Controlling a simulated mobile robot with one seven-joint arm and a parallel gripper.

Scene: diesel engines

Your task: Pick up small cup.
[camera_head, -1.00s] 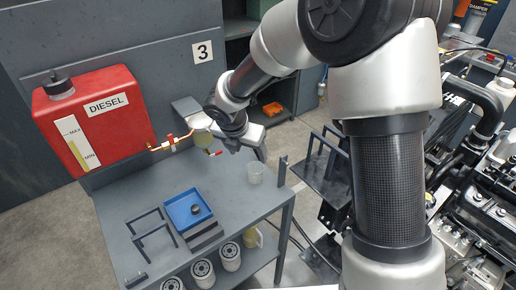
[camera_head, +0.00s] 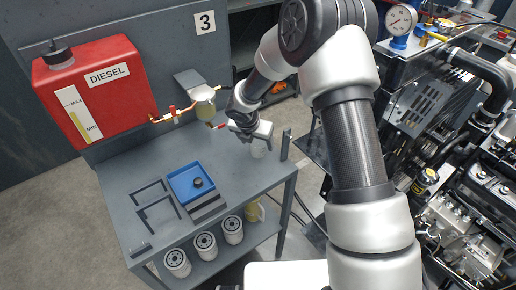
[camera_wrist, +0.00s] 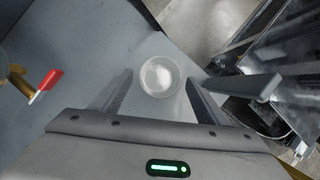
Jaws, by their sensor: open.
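The small cup (camera_wrist: 160,77) is clear and round and stands on the grey table (camera_wrist: 75,70). In the wrist view I look down into it, and it lies ahead of and roughly between my open fingers. My gripper (camera_wrist: 158,88) is open and empty, with one finger on each side. In the head view the cup (camera_head: 259,149) stands near the table's right side, partly hidden by my gripper (camera_head: 257,136) just above it. I cannot tell whether the fingers touch it.
A red-handled valve (camera_wrist: 46,84) is left of my gripper, below the red diesel tank (camera_head: 88,92). A dark upright post (camera_head: 286,145) stands at the table's right edge. A blue tray (camera_head: 183,178) and black brackets (camera_head: 153,202) lie further front-left. Oil filters (camera_head: 205,243) stand on the lower shelf.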

